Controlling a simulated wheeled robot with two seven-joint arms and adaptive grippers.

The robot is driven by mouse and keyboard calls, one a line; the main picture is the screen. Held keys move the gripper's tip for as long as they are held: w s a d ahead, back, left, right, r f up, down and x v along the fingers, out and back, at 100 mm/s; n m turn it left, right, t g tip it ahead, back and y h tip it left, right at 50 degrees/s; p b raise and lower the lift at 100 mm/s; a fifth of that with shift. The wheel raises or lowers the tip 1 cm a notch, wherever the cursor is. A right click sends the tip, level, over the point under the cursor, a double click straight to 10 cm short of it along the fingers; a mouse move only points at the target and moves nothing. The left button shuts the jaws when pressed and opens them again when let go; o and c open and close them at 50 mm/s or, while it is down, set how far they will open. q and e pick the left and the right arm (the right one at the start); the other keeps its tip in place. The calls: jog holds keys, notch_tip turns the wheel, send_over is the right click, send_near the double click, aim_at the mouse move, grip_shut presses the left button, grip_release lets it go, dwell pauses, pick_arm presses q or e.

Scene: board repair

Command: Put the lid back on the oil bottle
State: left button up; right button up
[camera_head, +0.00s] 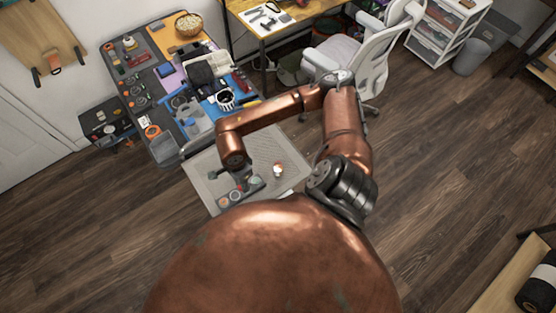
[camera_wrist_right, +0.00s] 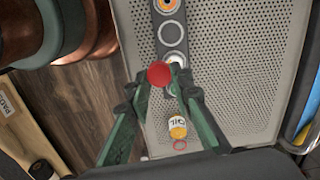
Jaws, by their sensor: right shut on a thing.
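The red lid (camera_wrist_right: 159,73) is between the fingertips of my right gripper (camera_wrist_right: 161,80), which is shut on it. In the head view the bottle (camera_head: 278,170) is small, to the right of my right gripper (camera_head: 243,184). My left gripper is not in view.
A dark strip with round parts (camera_wrist_right: 172,35) lies on the tray close to the gripper. A workbench (camera_head: 165,145) crowded with tools adjoins the tray. A white office chair (camera_head: 355,58) stands behind. The tray's right part is mostly clear.

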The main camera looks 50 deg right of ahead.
pick_arm(q)
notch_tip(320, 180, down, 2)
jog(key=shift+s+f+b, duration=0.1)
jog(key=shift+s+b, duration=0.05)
jog(key=shift+b, duration=0.85)
pick_arm(e)
jog(key=w+a+n, duration=0.1)
jog(key=n, duration=0.5)
jog(key=w+a+n, duration=0.1)
jog(key=n, duration=0.6)
jog(key=w+a+n, duration=0.1)
jog(key=w+n, duration=0.1)
jog(key=n, duration=0.5)
jog(key=shift+w+a+f, duration=0.1)
jog(key=shift+a, duration=0.3)
